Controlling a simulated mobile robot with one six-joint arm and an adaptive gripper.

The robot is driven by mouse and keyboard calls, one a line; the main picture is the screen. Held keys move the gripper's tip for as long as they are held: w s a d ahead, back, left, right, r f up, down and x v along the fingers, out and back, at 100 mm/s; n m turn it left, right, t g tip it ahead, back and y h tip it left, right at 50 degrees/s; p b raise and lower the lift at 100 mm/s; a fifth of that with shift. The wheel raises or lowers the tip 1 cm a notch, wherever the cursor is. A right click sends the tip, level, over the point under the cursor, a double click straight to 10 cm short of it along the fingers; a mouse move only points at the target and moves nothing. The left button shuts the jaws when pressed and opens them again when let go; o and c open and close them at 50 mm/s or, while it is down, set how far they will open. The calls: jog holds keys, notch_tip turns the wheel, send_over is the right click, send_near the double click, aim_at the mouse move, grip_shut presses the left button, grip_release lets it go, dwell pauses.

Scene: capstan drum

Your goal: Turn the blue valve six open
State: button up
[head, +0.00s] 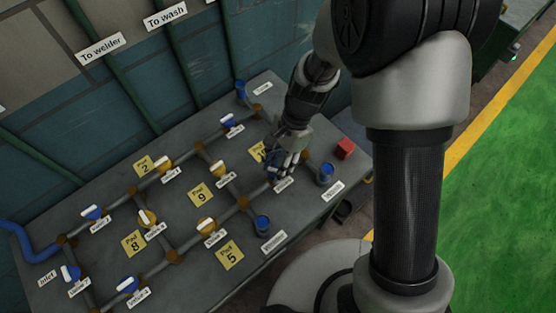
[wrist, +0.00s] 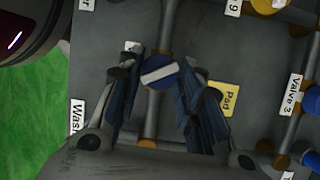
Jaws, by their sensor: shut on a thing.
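The blue valve (wrist: 160,74) with a white bar on top sits on a grey pipe between my fingers in the wrist view. Its white bar lies slanted, mostly across the pipe. My gripper (wrist: 161,88) is shut on this valve, with a dark finger on each side. In the head view my gripper (head: 282,164) is down at the right part of the pipe board and hides the valve. A white label (head: 284,185) lies just below it, too small to read for certain.
The grey table (head: 110,175) carries a pipe grid with other blue and yellow valves, such as a blue one (head: 229,121) and a yellow one (head: 223,167).

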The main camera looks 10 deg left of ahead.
jog(key=n+h+p, duration=0.1)
jog(key=n, duration=0.1)
jog(key=n+p, duration=0.1)
jog(key=n, duration=0.1)
jog(key=n+h+p, duration=0.1)
jog(key=n, duration=0.1)
jog(key=shift+w+a+r+g+h, duration=0.1)
jog(key=shift+a+g+h, duration=0.2)
jog(key=shift+g, duration=0.1)
jog(key=n+h+p, duration=0.1)
jog(key=n, duration=0.1)
jog(key=n+h, duration=0.1)
jog(key=n, duration=0.2)
jog(key=shift+a+n+p, duration=0.15)
jog(key=shift+n+p, duration=0.15)
jog(key=shift+p, duration=0.1)
jog(key=shift+t, duration=0.3)
jog(key=o, duration=1.1)
jog(key=shift+c, duration=0.2)
jog(key=v, duration=1.1)
jog(key=shift+a+r, duration=0.15)
jog(key=shift+r, duration=0.2)
jog(key=shift+w, duration=0.15)
